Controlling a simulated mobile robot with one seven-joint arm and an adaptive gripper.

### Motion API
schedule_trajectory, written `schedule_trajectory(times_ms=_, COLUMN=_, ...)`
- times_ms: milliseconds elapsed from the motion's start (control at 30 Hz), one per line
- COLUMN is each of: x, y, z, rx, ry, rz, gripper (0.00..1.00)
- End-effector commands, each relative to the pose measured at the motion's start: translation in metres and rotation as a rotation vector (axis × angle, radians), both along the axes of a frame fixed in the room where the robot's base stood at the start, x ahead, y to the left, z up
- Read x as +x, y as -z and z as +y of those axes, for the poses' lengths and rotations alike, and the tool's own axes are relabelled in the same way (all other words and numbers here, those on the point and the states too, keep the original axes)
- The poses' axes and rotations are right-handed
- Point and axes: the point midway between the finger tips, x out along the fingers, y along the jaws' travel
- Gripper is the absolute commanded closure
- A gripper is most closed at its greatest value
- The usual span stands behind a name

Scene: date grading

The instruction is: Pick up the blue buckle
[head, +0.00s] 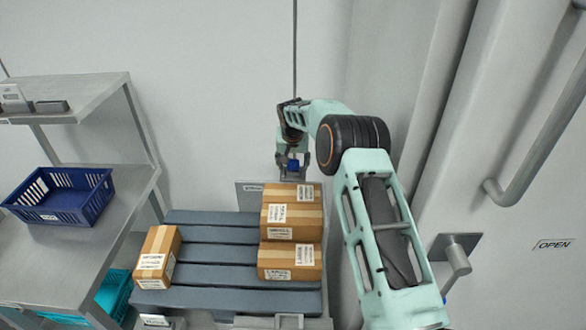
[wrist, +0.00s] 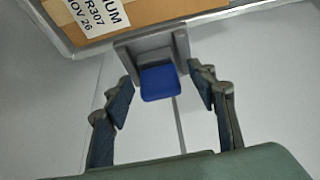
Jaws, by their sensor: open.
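The blue buckle (wrist: 160,83) shows in the wrist view, set in a grey holder (wrist: 152,52) below a cardboard box. In the head view the buckle (head: 293,165) is a small blue patch at my gripper, behind the stacked boxes. My gripper (wrist: 161,92) is open, with one finger on each side of the buckle and visible gaps between. In the head view my gripper (head: 292,170) points down beyond the far end of the grey slats. Whether the fingertips reach the buckle's depth I cannot tell.
A blue crate (head: 62,197) sits on the metal shelf at left. A wall is close behind my gripper; a door with a handle (head: 500,195) is at right.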

Motion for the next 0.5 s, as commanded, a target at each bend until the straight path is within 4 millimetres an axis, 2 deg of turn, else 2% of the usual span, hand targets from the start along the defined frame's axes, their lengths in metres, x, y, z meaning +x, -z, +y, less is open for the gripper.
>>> schedule_trajectory(times_ms=67, x=0.0, y=-0.0001, z=0.0, rx=0.0, ry=0.0, rz=0.0, gripper=0.52)
schedule_trajectory(times_ms=433, x=-0.0001, y=-0.0003, z=0.0, rx=0.0, ry=0.0, rz=0.0, gripper=0.93)
schedule_trajectory(times_ms=500, x=0.0002, y=-0.0008, z=0.0, rx=0.0, ry=0.0, rz=-0.001, gripper=0.95)
